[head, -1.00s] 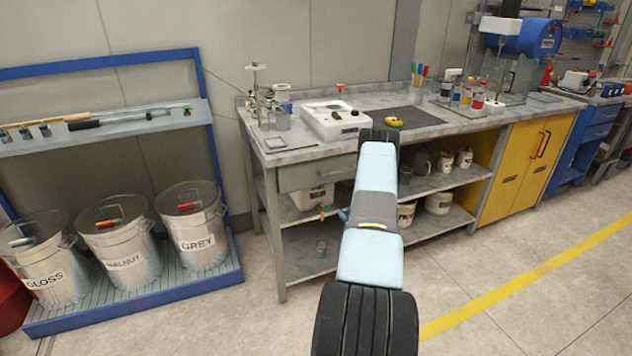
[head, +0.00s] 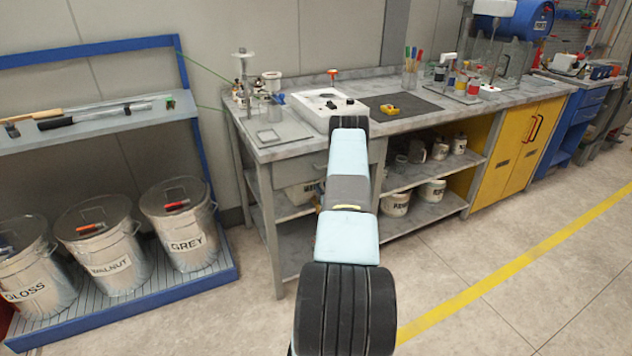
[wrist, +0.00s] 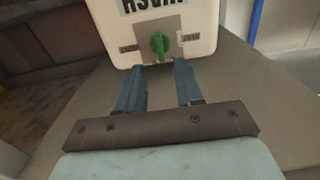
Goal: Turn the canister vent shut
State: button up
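In the wrist view, a white canister (wrist: 112,30) stands straight ahead, with part of a dark-lettered label at the top edge of the picture. Its green vent knob (wrist: 160,44) sits low on the facing side, its grip ridge roughly upright. A small dark-marked plate lies on each side of the knob. My gripper (wrist: 159,67) is open, its two blue-grey fingers apart. The knob appears just beyond the fingertips, in line with the gap; contact cannot be told. In the head view my arm hides the gripper, and I cannot identify the canister for sure.
A grey workbench (head: 290,148) with lower shelves stands ahead. White pots (head: 432,190) and a yellow cabinet (head: 515,155) are to the right. Lidded metal bins (head: 178,222) stand on a blue rack at left. The floor at right is clear.

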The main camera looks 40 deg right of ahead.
jog(key=x, duration=0.6)
jog(key=shift+w, duration=0.25)
grip_shut()
